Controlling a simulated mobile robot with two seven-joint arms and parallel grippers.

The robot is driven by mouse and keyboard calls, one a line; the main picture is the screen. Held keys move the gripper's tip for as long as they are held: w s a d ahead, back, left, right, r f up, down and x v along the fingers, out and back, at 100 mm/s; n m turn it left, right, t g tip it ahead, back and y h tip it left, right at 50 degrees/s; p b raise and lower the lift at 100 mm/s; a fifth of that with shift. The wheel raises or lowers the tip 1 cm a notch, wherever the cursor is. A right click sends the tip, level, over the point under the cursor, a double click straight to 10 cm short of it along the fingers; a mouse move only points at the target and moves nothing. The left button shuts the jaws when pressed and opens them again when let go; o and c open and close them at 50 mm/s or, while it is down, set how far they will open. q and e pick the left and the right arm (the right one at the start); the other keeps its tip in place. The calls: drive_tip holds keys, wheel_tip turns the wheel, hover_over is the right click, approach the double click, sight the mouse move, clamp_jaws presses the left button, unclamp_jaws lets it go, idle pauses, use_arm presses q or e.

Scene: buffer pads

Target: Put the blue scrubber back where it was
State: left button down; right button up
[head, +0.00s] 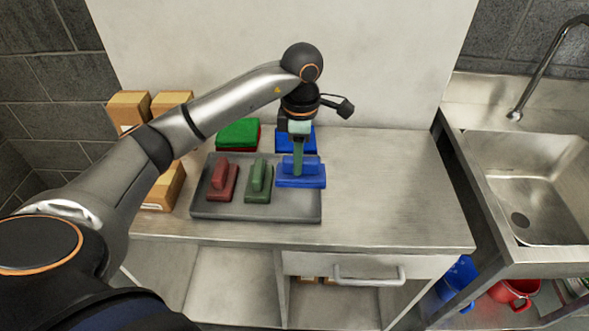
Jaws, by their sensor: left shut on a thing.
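My left gripper (298,168) comes down from above and is shut on the blue scrubber (314,181). The scrubber is level, handle up, at the right part of the grey tray (270,213); its right end reaches slightly past the tray's right edge in the picture. I cannot tell whether it touches the tray. A red scrubber (222,182) and a green scrubber (258,182) sit in the tray to its left. The fingers hide part of the blue handle. My right gripper is out of view.
Behind the tray are a green pad (238,131) on a red one and a blue pad (309,139), partly hidden by my gripper. Cardboard boxes (128,109) stand at the left. The steel counter (395,190) is clear on the right, before the sink (530,185).

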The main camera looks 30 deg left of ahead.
use_arm(q)
drive_tip(key=shift+w+a+f, duration=0.25)
drive_tip(key=shift+a+f, duration=0.1)
drive_tip(key=shift+f, duration=0.15)
drive_tip(key=shift+w+a+f, duration=0.25)
drive_tip(key=shift+a+f, duration=0.1)
drive_tip(key=shift+f, duration=0.15)
drive_tip(key=shift+w+a+f+p, duration=0.1)
drive_tip(key=shift+f+p, duration=0.15)
drive_tip(key=shift+f, duration=0.65)
drive_tip(key=shift+w+a+f+p, duration=0.1)
drive_tip(key=shift+f+p, duration=0.1)
drive_tip(key=shift+f, duration=0.7)
drive_tip(key=c, duration=0.7)
unclamp_jaws()
drive_tip(key=shift+f, duration=0.1)
drive_tip(key=shift+o, duration=0.2)
wheel_tip(320, 180, up, 12)
drive_tip(key=shift+d, duration=0.15)
